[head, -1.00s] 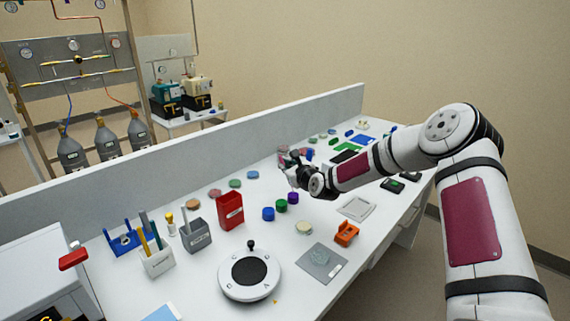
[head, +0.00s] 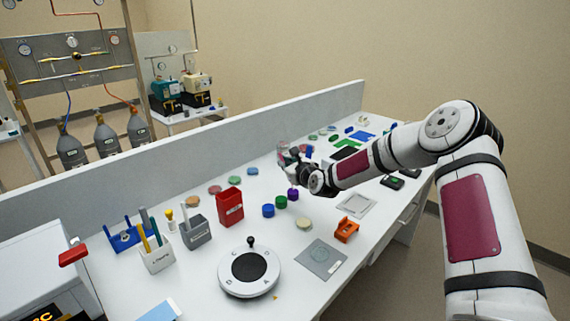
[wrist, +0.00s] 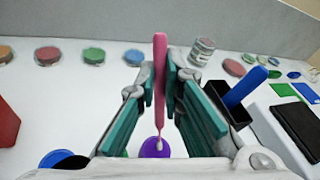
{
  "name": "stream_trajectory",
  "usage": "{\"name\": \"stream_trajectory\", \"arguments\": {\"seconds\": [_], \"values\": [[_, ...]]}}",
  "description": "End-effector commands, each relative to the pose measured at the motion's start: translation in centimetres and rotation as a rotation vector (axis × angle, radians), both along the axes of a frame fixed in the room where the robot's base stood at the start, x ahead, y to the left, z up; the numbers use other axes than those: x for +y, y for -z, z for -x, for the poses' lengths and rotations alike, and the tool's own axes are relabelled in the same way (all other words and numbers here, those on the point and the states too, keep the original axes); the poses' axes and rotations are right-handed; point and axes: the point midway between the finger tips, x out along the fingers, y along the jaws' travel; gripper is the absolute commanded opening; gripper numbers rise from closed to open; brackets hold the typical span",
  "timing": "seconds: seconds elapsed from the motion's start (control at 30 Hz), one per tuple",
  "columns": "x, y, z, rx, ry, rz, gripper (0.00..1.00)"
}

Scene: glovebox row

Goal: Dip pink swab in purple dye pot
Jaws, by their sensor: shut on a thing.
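My gripper (wrist: 160,95) is shut on the pink swab (wrist: 160,75), which stands roughly upright between the teal finger pads in the wrist view. The swab's pale tip points down and overlaps the purple dye pot (wrist: 149,153). I cannot tell whether the tip is inside the pot or just above it. In the head view my gripper (head: 294,166) is over the purple dye pot (head: 293,193), and the swab is too small there to make out clearly.
A blue pot (head: 268,210) and a green pot (head: 281,202) stand close beside the purple one. A black holder with a blue item (wrist: 232,104) stands to the right in the wrist view. A red box (head: 229,207) stands left. Round coloured dishes line the back.

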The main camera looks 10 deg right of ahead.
Motion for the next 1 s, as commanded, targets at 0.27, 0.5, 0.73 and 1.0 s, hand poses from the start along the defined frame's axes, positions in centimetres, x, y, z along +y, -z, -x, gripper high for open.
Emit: {"name": "stream_trajectory", "arguments": {"seconds": [0.27,0.5,0.73,1.0], "values": [[0.00,0.34,0.00,0.000,0.000,-0.001,0.00],[0.01,0.60,0.00,0.000,0.000,-0.001,0.00],[0.01,0.83,-0.01,0.000,0.000,0.000,0.00],[0.00,1.03,0.01,0.000,0.000,0.000,0.00]]}}
